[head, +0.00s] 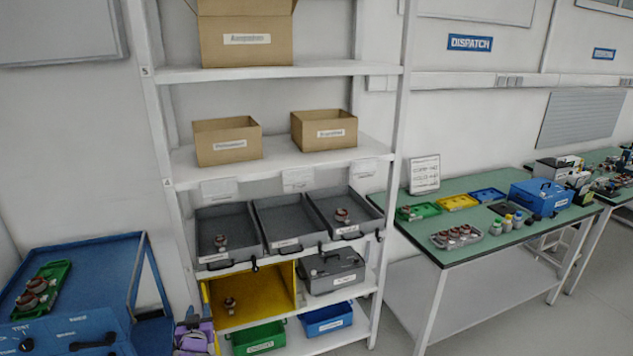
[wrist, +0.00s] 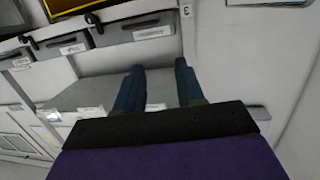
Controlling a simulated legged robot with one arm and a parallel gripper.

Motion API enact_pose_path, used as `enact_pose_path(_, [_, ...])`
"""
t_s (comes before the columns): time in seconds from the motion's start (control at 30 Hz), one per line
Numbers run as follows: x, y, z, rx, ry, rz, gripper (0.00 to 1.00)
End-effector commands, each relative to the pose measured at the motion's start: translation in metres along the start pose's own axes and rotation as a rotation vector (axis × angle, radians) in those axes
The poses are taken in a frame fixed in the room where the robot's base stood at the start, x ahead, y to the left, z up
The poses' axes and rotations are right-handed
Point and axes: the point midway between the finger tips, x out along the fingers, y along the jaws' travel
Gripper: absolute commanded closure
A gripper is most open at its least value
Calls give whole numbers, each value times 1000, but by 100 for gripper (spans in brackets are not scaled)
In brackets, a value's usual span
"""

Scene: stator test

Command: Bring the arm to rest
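My gripper (wrist: 158,75) shows in the wrist view as two dark blue fingers, spread apart with nothing between them. Behind them is a pale shelf surface, and I cannot tell how far away it is. In the head view a purple part of my arm (head: 194,336) shows at the bottom, left of the shelf's lower boxes. The fingers cannot be made out there.
A white shelf rack (head: 275,72) holds cardboard boxes, grey trays (head: 288,222), a yellow bin (head: 262,290), a green bin (head: 259,338) and a blue bin (head: 326,319). A blue cart (head: 100,248) stands left. A green-topped workbench (head: 490,240) stands right, with floor before it.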

Motion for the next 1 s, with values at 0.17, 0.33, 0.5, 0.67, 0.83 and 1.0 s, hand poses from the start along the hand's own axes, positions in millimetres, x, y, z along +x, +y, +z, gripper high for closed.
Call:
enact_pose_path(0.17, [11,51,-48,-24,-91,-15,62])
enact_pose_path(0.33, [4,102,-80,-37,-205,-17,62])
enact_pose_path(0.5, [-18,155,-106,-35,-330,-5,62])
enact_pose_path(0.67, [-54,203,-123,-21,-459,11,62])
enact_pose_path(0.83, [-107,250,-135,8,-602,33,62])
enact_pose_path(1.0, [-172,288,-142,47,-749,57,62])
